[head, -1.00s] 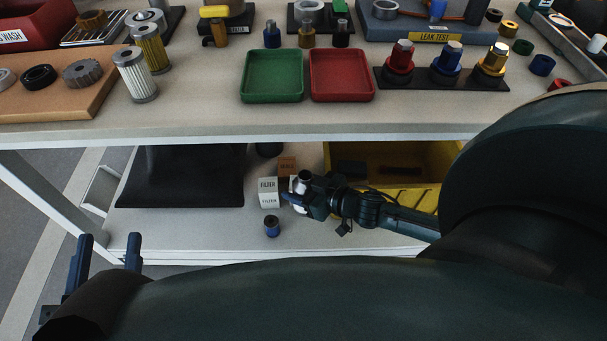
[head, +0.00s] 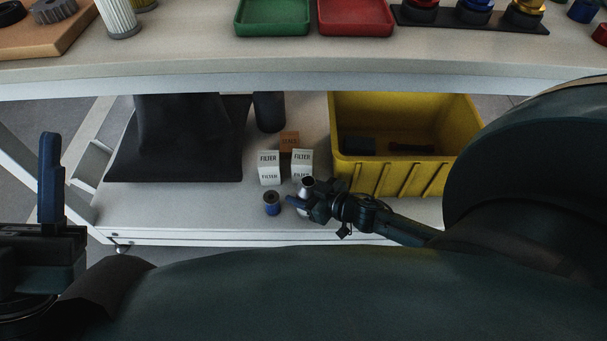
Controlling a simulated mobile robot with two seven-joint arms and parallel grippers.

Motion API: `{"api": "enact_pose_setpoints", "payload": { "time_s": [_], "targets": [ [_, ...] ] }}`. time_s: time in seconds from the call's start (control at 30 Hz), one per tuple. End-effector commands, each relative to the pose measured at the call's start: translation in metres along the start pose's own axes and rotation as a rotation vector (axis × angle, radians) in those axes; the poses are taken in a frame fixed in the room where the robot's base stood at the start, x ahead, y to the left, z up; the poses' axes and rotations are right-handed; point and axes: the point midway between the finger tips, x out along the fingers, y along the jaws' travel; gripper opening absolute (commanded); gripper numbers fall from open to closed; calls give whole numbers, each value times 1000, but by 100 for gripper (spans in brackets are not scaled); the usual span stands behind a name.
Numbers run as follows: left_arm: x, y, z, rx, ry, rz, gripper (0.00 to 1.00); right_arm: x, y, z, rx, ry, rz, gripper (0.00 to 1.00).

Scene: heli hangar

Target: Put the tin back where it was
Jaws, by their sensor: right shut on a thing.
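My right gripper (head: 312,203) is low over the front of the lower shelf, shut on a small silvery tin (head: 306,186) with a dark top. The jaws hide part of the tin, and I cannot tell whether its base touches the shelf.
A yellow bin (head: 400,178) is to the right, a black mat (head: 130,165) to the left. The bench top (head: 200,66) overhangs the lower shelf (head: 190,210). Shelf front left is clear.

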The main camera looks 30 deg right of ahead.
Motion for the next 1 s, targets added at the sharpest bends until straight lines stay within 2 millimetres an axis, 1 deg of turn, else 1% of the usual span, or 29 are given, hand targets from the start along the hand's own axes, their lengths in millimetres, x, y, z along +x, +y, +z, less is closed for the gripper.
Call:
{"api": "enact_pose_setpoints", "payload": {
  "time_s": [0.13,0.27,0.3,0.53,0.77,0.83,0.93,0.97,1.0],
  "targets": [
    [0,0,0,-1,-2,0,45,0,0,-2,0,2,0,23],
    [0,0,0,1,1,0,45,1,0,1,1,1,1,23],
    [0,0,-1,1,2,0,45,1,1,2,0,-1,1,55],
    [0,0,-1,1,1,0,45,1,0,2,0,0,0,74],
    [0,0,-1,0,1,0,45,0,0,1,-1,0,0,74],
    [1,0,-1,0,1,0,45,-1,0,-2,-2,1,0,74],
    [5,-3,-4,-7,-9,0,45,-12,0,-2,2,-3,1,74],
    [3,-2,-1,-22,-33,-4,45,-17,0,-3,2,-3,1,74],
    [-2,2,7,-55,-84,-12,45,-25,-1,-3,1,-4,0,74]
  ]
}}
